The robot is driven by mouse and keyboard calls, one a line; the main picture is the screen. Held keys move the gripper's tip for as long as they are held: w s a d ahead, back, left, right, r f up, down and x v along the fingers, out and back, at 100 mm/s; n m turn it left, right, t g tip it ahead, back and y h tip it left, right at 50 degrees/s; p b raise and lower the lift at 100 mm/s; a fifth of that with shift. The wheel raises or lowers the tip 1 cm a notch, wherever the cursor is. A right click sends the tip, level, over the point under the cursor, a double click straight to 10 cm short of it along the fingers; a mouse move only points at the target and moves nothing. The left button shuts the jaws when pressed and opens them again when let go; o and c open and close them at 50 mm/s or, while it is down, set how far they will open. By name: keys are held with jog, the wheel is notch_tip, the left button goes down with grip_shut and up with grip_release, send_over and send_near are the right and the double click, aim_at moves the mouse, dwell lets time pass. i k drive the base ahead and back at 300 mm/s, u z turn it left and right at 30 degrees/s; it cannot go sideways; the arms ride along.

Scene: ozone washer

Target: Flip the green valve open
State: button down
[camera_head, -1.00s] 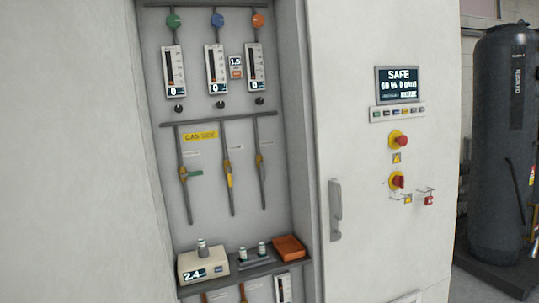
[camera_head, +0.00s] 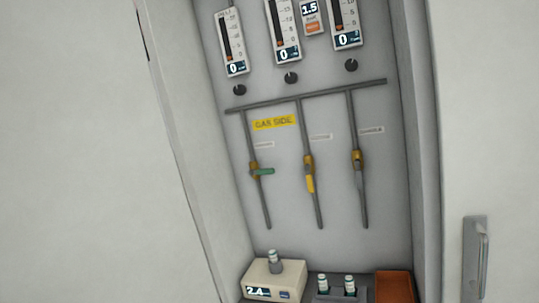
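The middle pipe has a valve with a yellow handle (camera_head: 310,183) lying along the pipe. The right pipe has a valve with a grey handle (camera_head: 358,170), also along the pipe. My gripper is not in view.
A horizontal pipe (camera_head: 305,95) and a yellow GAS SIDE label (camera_head: 274,122) are near the valves. Below, a shelf bears a beige device (camera_head: 272,279), small vials (camera_head: 336,285) and an orange tray (camera_head: 394,287). A cabinet door handle (camera_head: 475,258) juts out at right. The recess walls flank the panel.

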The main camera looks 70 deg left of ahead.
aim_at(265, 171)
jog(key=u, duration=0.65)
jog(key=i, duration=1.15)
jog(key=u, duration=0.8)
jog(key=k, duration=0.9)
jog(key=u, duration=0.15)
jog(key=i, duration=0.95)
jog(key=z, duration=0.1)
